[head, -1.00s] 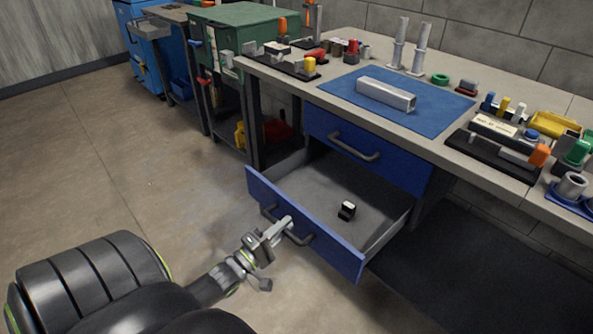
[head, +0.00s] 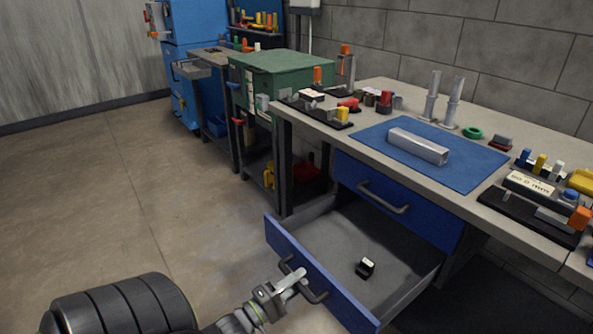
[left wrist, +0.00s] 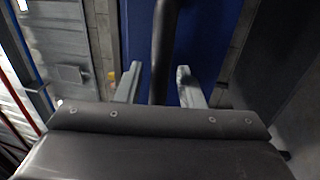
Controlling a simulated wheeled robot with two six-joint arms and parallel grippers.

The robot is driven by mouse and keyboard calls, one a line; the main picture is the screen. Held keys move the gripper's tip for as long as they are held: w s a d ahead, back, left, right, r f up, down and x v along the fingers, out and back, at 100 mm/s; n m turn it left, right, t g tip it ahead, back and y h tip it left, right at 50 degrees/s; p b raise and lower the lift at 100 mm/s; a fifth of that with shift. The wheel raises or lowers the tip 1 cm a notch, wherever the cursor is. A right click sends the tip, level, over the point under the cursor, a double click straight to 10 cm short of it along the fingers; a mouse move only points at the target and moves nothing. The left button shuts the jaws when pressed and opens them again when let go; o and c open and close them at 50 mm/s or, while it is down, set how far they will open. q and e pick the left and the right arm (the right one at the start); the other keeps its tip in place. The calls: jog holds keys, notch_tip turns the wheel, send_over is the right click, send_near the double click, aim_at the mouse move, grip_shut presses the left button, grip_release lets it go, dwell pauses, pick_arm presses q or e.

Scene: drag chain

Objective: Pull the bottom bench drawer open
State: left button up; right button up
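The bottom bench drawer (head: 318,272) has a blue front and grey inside, and it stands well out from the bench. Its dark bar handle (head: 317,296) is on the front face. My left gripper (head: 296,279) is at this handle in the head view. In the left wrist view, my left gripper's two fingers (left wrist: 158,72) stand apart on either side of the dark handle bar (left wrist: 164,45), with gaps visible beside it. A small black and white object (head: 365,268) lies inside the drawer. My right gripper is not in view.
A second blue drawer (head: 400,195) above is shut. The bench top holds a blue mat (head: 463,172) with a metal channel (head: 418,146) and several parts. A green cabinet (head: 280,68) stands behind left. Open floor (head: 110,200) lies to the left.

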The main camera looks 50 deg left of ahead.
pick_arm(q)
jog(key=shift+s, duration=0.1)
